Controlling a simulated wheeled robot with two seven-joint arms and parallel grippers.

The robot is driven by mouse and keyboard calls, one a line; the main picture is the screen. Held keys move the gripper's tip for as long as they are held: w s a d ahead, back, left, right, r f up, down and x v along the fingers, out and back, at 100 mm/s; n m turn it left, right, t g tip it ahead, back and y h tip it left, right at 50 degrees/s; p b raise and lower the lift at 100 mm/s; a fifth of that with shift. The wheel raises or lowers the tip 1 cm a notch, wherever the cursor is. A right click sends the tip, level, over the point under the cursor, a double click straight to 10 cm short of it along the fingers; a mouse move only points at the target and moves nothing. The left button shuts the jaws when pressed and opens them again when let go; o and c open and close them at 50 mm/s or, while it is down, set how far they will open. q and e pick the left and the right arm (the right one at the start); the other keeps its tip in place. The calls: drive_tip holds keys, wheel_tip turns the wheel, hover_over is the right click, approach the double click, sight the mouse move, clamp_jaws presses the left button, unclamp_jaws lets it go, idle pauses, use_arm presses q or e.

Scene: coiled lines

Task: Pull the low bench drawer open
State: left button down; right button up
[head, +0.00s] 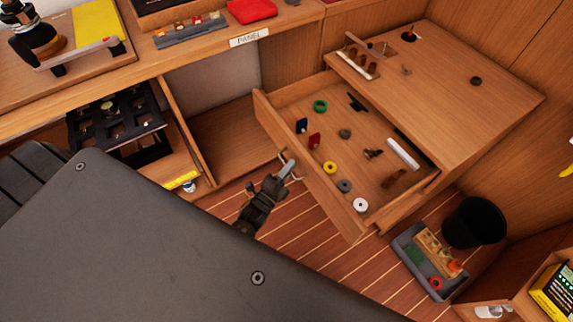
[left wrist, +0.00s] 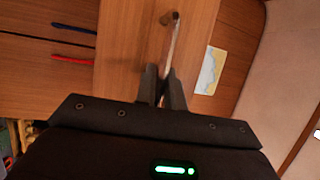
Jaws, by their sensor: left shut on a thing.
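The low bench drawer (head: 312,173) stands pulled out from under the bench top (head: 450,75), with its inside showing. In it lie several small coloured rings and spools, a white bar and other bits. My left gripper (head: 279,178) is at the drawer's front face and shut on its metal handle (head: 289,166). In the left wrist view the fingers (left wrist: 161,88) close on the handle bar (left wrist: 171,45), which runs up to a mount on the wooden front. The closed fingers hide part of the bar. My right gripper does not show.
A grey tray (head: 401,240) with loose parts and a black bin (head: 474,222) stand on the striped floor to the right of the drawer. A black rack (head: 118,125) is at the left. Striped floor (head: 310,225) is clear in front of the drawer.

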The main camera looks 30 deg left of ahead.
use_arm(q)
drive_tip(key=c, duration=1.8)
unclamp_jaws()
